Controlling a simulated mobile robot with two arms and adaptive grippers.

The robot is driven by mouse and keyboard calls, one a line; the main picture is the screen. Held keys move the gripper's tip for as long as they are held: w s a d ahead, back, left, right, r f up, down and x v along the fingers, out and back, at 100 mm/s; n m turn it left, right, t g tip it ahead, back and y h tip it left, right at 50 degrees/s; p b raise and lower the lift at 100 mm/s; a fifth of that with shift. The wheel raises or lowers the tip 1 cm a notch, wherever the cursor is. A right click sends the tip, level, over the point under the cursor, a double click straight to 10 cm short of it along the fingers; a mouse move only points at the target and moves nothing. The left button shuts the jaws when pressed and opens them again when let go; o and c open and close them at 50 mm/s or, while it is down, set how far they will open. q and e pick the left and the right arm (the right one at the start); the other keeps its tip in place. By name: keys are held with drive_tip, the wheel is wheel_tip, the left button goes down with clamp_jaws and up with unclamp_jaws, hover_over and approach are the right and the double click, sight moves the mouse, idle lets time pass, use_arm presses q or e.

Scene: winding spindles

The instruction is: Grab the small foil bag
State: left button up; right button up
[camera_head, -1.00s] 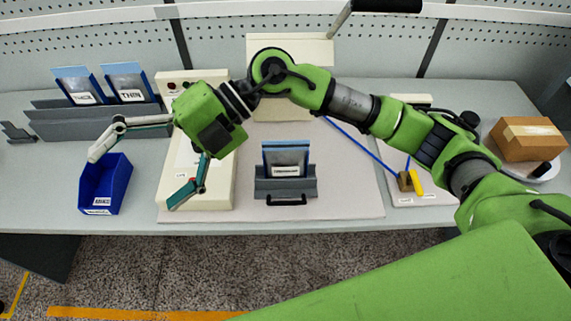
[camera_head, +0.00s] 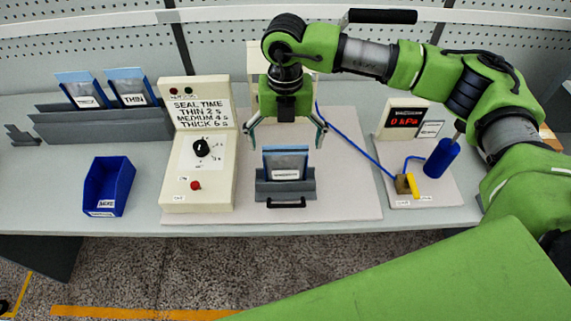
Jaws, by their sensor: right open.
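A small foil bag with a blue edge (camera_head: 285,160) stands upright in a grey holder (camera_head: 263,188) with a black front handle, at the middle of the table. A white label is on its front, too small to read. My right gripper (camera_head: 286,138) is open, pointing down, with one finger to each side of the bag's top in the picture. The fingers appear apart from the bag. Two more blue-edged foil bags (camera_head: 86,88) (camera_head: 130,86) stand in the grey rack at the left; one is labelled THIN. My left gripper is not in view.
A sealer panel (camera_head: 205,155) with a knob, red button and seal times stands left of the holder. A blue bin (camera_head: 107,187) is further left. At right are a 0 kPa gauge (camera_head: 405,120), a blue cylinder (camera_head: 441,158) and a yellow-handled valve (camera_head: 415,188).

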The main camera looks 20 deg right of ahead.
sight(285, 153)
drive_tip(key=shift+f, duration=0.65)
drive_tip(key=shift+f+p, duration=0.2)
drive_tip(key=shift+p, duration=0.15)
wheel_tip(285, 153, down, 4)
drive_tip(key=p, duration=0.2)
drive_tip(key=shift+w+p, duration=0.15)
drive_tip(key=shift+p, duration=0.25)
drive_tip(key=shift+f, duration=0.5)
drive_tip(key=c, duration=1.2)
